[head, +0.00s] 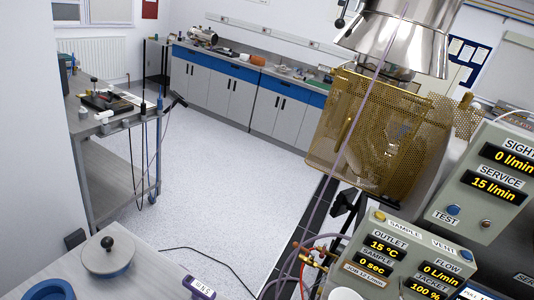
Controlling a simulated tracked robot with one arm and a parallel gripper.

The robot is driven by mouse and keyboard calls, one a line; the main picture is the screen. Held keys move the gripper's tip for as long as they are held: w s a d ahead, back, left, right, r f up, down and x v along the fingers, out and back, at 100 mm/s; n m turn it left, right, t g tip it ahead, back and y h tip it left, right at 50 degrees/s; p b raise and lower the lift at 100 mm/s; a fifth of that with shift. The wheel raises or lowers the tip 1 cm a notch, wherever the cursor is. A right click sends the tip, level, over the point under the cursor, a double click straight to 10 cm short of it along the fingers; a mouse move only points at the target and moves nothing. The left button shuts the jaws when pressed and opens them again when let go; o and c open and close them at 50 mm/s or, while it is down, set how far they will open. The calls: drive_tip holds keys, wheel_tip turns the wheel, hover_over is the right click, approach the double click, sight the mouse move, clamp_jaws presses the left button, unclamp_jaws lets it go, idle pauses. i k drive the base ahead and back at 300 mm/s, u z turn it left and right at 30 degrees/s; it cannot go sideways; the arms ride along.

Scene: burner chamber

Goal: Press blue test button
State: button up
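A blue button (453,210) sits beside the label TEST on the front of a grey-green control box (467,190) at the right. The box shows SIGHT 0 l/min and SERVICE 15 l/min in yellow digits. A dark brownish button (486,223) is on the same face, right of the blue one. The box is partly cut off by the right edge. My gripper does not show in this view, so its place relative to the button cannot be seen.
A lower control box (405,262) has displays, a yellow button (380,216) and another blue button (467,255). A perforated brass guard (375,135) stands left of the boxes under a metal hood (405,40). Hoses are below. Open floor (235,160) lies at centre left.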

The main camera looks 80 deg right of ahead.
sight(453, 210)
drive_tip(key=z, duration=3.45)
drive_tip(key=k, duration=0.8)
drive_tip(key=i, duration=0.8)
drive_tip(key=u, duration=0.1)
